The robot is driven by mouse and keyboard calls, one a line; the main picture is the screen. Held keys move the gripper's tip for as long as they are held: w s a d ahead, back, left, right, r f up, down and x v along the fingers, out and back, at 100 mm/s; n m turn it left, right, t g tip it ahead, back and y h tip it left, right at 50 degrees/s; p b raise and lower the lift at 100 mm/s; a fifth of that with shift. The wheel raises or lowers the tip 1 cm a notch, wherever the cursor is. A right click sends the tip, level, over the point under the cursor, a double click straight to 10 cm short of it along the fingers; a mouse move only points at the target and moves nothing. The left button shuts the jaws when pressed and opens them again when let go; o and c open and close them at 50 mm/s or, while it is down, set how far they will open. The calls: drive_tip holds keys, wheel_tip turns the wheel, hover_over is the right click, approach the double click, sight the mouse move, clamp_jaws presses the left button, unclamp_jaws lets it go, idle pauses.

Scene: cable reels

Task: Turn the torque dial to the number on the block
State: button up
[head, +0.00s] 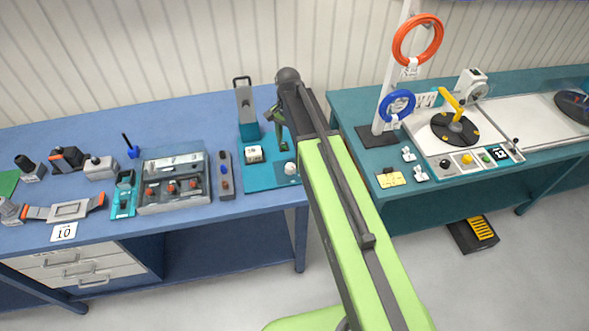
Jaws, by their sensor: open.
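A white card or block marked 10 (63,232) lies at the front left edge of the blue bench. A teal-based device (262,180) stands near that bench's right end, with a grey upright at its back. On it are a white drum with small dark marks (254,154) and a round white knob (290,169). I cannot tell which is the torque dial, and its setting is too small to read. My gripper (278,122) is open above the right side of this device, near the upright. Its jaws are small and partly hidden by my arm.
A grey tray with red-brown parts (174,208) and a narrow dark bar (226,175) sit left of the device. The teal bench (440,182) on the right holds a turntable (455,128) and a post with orange and blue rings. A floor pedal (474,234) lies below.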

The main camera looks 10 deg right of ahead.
sight(290, 166)
wheel_tip(290, 166, down, 14)
drive_tip(key=b, duration=1.2)
drive_tip(key=shift+w+d+r, duration=0.1)
drive_tip(key=shift+d+r, duration=0.05)
drive_tip(key=shift+r, duration=0.1)
drive_tip(key=shift+c, duration=0.5)
